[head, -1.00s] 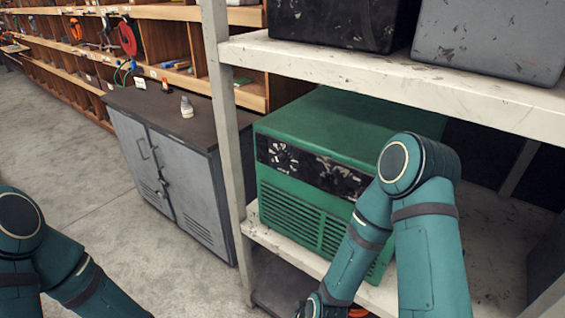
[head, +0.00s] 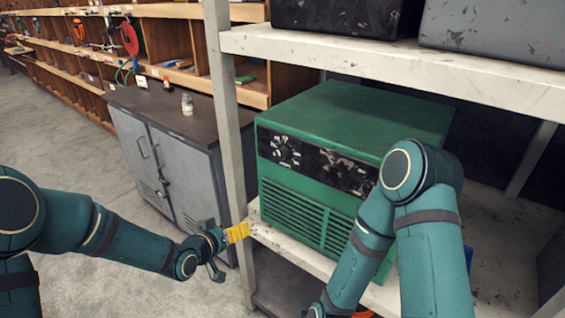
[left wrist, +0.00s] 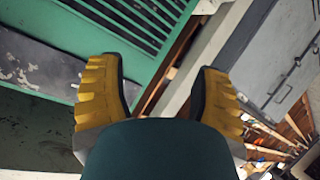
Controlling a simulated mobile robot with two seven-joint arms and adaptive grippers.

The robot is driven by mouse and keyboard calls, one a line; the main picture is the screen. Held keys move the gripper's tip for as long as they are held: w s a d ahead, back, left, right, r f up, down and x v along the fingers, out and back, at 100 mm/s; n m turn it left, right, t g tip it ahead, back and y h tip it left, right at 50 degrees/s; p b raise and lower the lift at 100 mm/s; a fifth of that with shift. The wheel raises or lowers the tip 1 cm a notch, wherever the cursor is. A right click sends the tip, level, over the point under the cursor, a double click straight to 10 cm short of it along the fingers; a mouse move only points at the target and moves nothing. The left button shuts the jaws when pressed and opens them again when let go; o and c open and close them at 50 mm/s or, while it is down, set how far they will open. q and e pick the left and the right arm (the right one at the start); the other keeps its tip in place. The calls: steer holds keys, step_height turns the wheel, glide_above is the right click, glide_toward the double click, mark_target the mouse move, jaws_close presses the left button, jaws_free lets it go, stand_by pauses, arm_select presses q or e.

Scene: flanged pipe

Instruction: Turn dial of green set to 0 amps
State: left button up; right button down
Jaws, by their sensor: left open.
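The green set (head: 350,115) stands on the white shelf, with slatted vents below a dark, worn front panel (head: 318,165). A round dial (head: 285,151) with pale marks is at the panel's left end; its setting is too small to read. My left gripper (head: 238,232) has yellow fingers and is low in front of the set's left side, by the shelf post, below the dial and apart from it. In the left wrist view the gripper (left wrist: 163,75) is open and empty, with the set's green vents (left wrist: 125,25) beyond it. My right arm crosses before the set's right part; its gripper is out of frame.
The white shelf post (head: 225,120) stands just left of the set. Its upper board (head: 390,65) carries dark boxes (head: 345,20). A grey cabinet (head: 175,170) with a small bottle (head: 187,104) stands left. Open floor (head: 75,170) lies further left.

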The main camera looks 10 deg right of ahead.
mark_target(280, 155)
arm_select(q)
steer(key=w+d+r+m+t+h+b, duration=0.1)
steer(key=w+d+r+m+h, duration=0.15)
steer(key=r, duration=0.45)
steer(key=w+d+r+m+h+b, duration=0.1)
steer(key=w+d+r+m+h, duration=0.2)
steer(key=r, duration=0.4)
steer(key=shift+n, duration=0.55)
steer(key=x, duration=0.9)
steer(key=s+x, duration=0.1)
steer(key=x, duration=0.3)
steer(key=shift+w+d, duration=0.25)
steer(key=shift+d, duration=0.45)
jaws_close()
